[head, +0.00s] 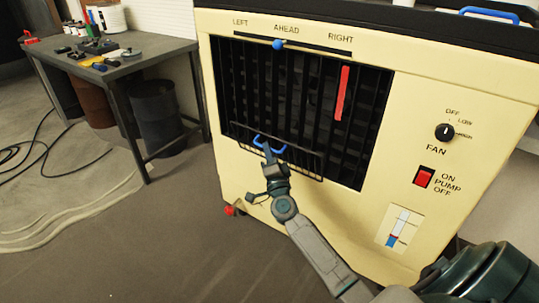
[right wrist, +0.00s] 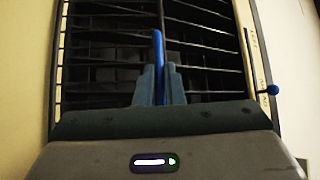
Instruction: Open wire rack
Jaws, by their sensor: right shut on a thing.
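The wire rack (head: 300,165) is a dark wire frame low on the front of the cream cooler (head: 290,215), across the bottom of the dark louvred opening. It has a blue handle (head: 284,148). My right gripper (head: 267,151) is at this handle in the head view. In the right wrist view the two fingers of my right gripper (right wrist: 158,85) are shut on the blue handle (right wrist: 158,48), which stands up between them. How far the rack is tilted out is hard to tell. My left gripper is not in view.
Above the rack are a blue slider knob (head: 278,44) and a red strip (head: 342,93). A fan knob (head: 444,132) and a red pump switch (head: 424,177) are at the right.

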